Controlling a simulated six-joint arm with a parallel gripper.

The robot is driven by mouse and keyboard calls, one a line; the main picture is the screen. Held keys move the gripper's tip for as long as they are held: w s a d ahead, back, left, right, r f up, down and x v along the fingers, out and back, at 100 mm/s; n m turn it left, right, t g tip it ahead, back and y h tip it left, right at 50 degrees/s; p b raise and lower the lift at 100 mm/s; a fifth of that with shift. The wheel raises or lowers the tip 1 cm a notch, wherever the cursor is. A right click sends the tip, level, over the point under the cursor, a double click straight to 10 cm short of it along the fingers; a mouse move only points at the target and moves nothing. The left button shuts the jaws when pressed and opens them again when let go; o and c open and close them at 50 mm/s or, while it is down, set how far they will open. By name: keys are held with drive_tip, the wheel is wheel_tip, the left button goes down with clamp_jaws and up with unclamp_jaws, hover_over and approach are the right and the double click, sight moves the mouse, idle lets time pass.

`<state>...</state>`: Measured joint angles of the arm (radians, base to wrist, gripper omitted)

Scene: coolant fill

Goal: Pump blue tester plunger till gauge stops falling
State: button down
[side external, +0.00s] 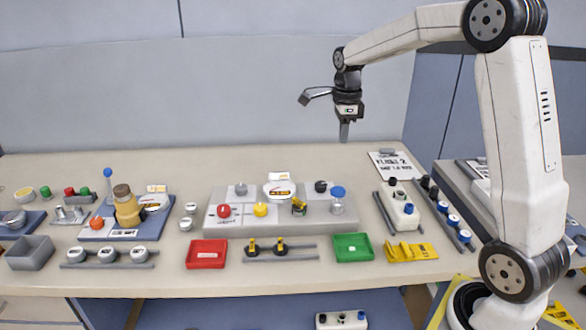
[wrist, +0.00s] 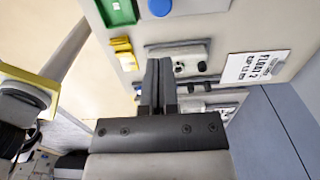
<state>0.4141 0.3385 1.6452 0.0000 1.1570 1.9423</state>
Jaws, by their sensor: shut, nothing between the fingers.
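My gripper (side external: 344,132) hangs above the back right of the bench, fingers pointing down. It is shut and empty; the closed fingers (wrist: 158,70) show in the wrist view. A blue round cap (side external: 338,192) tops a pale cylinder at the right end of the grey panel (side external: 350,218). It also shows as a blue disc (wrist: 160,6) at the wrist view's top edge. A white gauge (side external: 280,189) stands mid-panel; its needle is too small to read. I cannot tell which blue part is the tester plunger.
The panel also carries a red button (side external: 224,210), a yellow knob (side external: 261,209) and a black knob (side external: 320,186). Red (side external: 207,253) and green (side external: 353,247) trays lie in front. A white block (side external: 402,212) and a placard (side external: 394,165) are at right. The bench behind the panel is clear.

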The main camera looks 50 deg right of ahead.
sight(339, 189)
idle(0.4)
wheel_tip(339, 189, down, 14)
drive_tip(key=shift+r, duration=0.1)
idle(0.7)
drive_tip(key=shift+s+f, duration=0.1)
drive_tip(key=shift+f, duration=1.4)
drive_tip(key=shift+r, duration=0.15)
wheel_tip(339, 189, up, 14)
idle(1.6)
